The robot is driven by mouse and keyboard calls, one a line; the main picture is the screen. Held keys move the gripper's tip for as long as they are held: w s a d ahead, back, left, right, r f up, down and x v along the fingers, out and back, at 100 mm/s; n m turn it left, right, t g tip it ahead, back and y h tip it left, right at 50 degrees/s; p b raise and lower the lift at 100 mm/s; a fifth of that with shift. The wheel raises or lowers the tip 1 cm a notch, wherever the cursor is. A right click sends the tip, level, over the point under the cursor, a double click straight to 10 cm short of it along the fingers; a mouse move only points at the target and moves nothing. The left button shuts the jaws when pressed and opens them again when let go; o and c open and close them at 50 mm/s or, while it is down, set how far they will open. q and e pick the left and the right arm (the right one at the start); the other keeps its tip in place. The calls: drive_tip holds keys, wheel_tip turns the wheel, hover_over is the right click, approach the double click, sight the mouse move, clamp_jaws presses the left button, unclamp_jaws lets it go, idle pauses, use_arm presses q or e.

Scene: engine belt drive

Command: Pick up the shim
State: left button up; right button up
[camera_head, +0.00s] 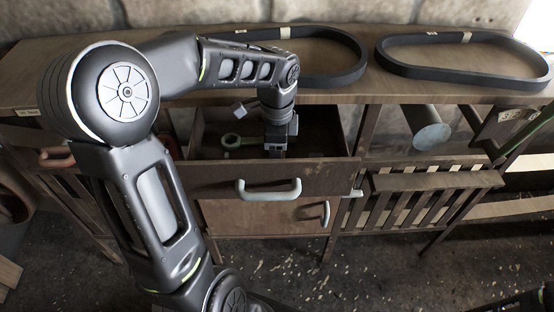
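My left arm reaches over an open wooden drawer (215,178). Its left gripper (275,150) points down into the drawer near the front wall. The fingertips are small and dark, and I cannot tell whether they are open or shut, or whether they hold anything. I cannot make out the shim for sure; the gripper and the drawer front hide part of the drawer floor. My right gripper is not in view.
Two black belts (350,70) (460,75) lie on the bench top (190,100) behind the drawer. A grey cylinder (432,135) sits on a shelf to the right. Below are a closed cabinet door (260,216) and a slatted crate (400,208).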

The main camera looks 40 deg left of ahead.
use_arm(q)
drive_tip(key=c, duration=1.4)
wheel_tip(320, 180, up, 18)
drive_tip(key=p, duration=0.5)
idle(0.4)
